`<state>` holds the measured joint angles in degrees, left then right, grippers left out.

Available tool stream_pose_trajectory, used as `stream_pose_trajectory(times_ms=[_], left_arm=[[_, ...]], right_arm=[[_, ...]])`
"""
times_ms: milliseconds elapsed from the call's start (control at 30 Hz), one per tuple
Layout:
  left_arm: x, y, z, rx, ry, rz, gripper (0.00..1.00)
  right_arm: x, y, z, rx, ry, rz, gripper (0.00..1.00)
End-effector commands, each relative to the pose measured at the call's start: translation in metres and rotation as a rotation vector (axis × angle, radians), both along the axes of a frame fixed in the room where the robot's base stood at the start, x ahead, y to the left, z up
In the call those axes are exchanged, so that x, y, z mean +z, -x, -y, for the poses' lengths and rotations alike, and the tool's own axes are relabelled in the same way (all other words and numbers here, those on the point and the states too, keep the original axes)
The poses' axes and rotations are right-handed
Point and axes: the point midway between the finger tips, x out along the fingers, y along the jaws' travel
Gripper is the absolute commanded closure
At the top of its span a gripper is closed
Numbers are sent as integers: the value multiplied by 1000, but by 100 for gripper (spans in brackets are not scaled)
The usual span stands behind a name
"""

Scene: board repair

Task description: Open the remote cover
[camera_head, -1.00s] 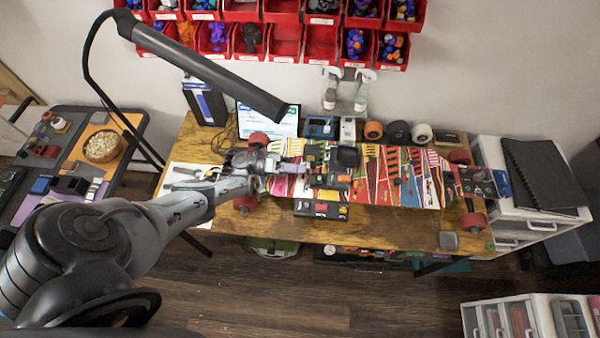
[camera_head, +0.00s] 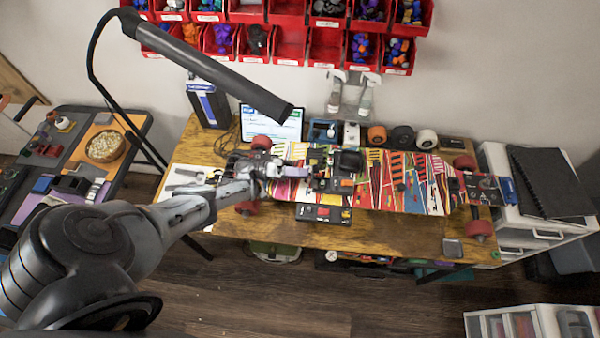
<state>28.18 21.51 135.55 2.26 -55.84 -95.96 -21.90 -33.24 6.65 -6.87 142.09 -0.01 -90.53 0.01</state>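A skateboard lies across the wooden table, its colourful patterned deck (camera_head: 405,190) facing up and its red wheels showing at the edges. Small dark electronic parts sit on the deck. A black box-shaped part (camera_head: 348,161) is near its middle, and a dark module (camera_head: 323,214) with small coloured parts lies at its front edge. I cannot tell for sure which is the remote or its cover. My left gripper (camera_head: 306,174) reaches in over the left part of the deck, beside these parts. Its fingertips are too small to read. My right gripper is not in view.
Red bins hang on the wall. A black lamp arm (camera_head: 210,67) crosses above the left. A side table with a bowl (camera_head: 105,146) is at left, white drawers at right.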

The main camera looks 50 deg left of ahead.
Motion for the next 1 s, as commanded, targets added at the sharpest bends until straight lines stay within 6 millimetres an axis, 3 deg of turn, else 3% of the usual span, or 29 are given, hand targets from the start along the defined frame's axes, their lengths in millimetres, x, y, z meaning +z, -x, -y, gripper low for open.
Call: stream_pose_trajectory(times_ms=[267, 800, 1000], left_arm=[[-1, 6, -7, 3, -1, -1, 60], [-8, 63, -66, 1, -1, -2, 60], [-9, 74, -75, -2, -1, -2, 60]], right_arm=[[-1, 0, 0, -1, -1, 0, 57], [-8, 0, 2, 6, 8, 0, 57], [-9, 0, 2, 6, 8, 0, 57]])
